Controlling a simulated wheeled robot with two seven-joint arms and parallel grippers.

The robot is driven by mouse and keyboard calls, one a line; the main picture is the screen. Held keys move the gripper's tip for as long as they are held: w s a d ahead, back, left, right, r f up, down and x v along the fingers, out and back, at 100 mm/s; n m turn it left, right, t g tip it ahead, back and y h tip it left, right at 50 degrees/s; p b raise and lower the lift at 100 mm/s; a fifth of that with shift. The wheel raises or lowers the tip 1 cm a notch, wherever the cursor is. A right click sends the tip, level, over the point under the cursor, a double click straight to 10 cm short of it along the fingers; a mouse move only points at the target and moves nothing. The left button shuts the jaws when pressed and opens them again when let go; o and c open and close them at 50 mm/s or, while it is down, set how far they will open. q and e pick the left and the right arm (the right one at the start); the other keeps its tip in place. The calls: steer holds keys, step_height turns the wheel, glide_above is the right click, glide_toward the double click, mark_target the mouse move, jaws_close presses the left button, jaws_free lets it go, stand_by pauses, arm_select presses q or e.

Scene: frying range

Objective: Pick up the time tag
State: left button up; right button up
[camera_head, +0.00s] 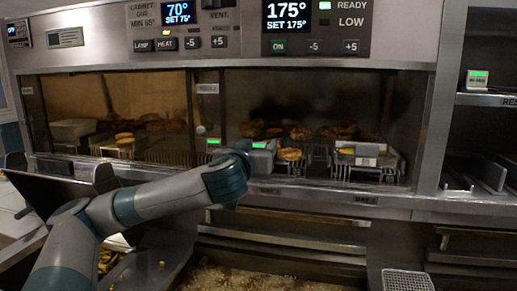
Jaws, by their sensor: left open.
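Small pale time tags with lit green displays show in the head view. One (262,146) stands on the front ledge of the cabinet, just right of my left wrist, and another (213,144) is just left of it. A third time tag (477,80) stands on the shelf at the right. My left gripper (243,147) reaches to the ledge between the first two tags. It is open; its fingers are mostly hidden behind my wrist, and I cannot tell whether they touch a tag. My right gripper is not in view.
The heated cabinet holds fried pieces (290,154) on wire racks behind the ledge. A control panel (315,30) reading 175° is above. A bin of crumbs (270,278) lies below, with a white wire basket (407,280) to its right. Drawer handles (290,216) project beneath the ledge.

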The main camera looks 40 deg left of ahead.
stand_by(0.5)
arm_select(q)
steer(key=c, duration=1.1)
steer(key=shift+r, duration=0.1)
steer(key=shift+c, duration=0.2)
